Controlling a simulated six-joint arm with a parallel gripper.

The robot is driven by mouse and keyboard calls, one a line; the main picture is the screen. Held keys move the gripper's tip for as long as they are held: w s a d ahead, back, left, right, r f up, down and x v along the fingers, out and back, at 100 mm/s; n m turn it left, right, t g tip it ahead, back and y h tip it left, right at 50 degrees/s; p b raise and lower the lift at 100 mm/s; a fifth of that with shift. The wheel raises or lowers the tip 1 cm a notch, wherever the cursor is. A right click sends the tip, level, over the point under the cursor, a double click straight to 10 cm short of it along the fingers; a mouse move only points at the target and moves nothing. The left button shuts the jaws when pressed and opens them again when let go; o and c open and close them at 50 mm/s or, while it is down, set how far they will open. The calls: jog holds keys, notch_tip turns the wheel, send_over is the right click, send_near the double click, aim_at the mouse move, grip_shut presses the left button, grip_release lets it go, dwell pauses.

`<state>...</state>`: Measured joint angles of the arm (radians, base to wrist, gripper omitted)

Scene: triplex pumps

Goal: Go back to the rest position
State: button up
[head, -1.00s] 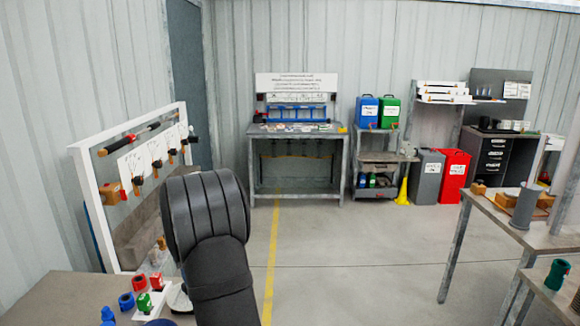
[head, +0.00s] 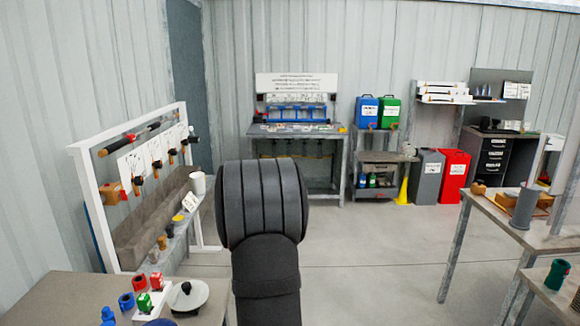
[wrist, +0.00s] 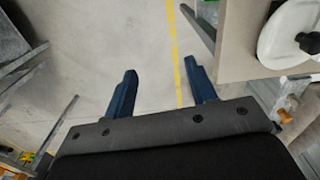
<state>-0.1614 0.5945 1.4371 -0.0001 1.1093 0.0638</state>
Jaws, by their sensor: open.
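My gripper (wrist: 160,92) shows in the wrist view with its two blue fingers apart and nothing between them. It hangs over bare grey floor with a yellow line. In the head view my dark arm stands in the lower middle and hides the gripper.
A table (head: 60,290) at the lower left holds several coloured fittings and a white round lidded thing (head: 188,295). Behind it stands a white-framed tool rack (head: 80,165). A workbench (head: 300,131) is at the back. Another table (head: 510,219) is at the right. The floor between is clear.

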jog(key=shift+s+a+r+n, duration=0.1)
jog(key=shift+s+a+n, duration=0.2)
jog(key=shift+a, duration=0.25)
jog(key=shift+s+a+n, duration=0.25)
jog(key=shift+a+n, duration=0.05)
jog(key=shift+a, duration=0.2)
jog(key=a+n, duration=0.1)
jog(key=a, duration=0.4)
jog(key=a+n, duration=0.2)
jog(key=a, duration=0.3)
jog(key=a+n, duration=0.1)
jog(key=a, duration=0.4)
jog(key=shift+w+a+r+n, duration=0.15)
jog(key=shift+w+n, duration=0.15)
jog(key=shift+w, duration=0.05)
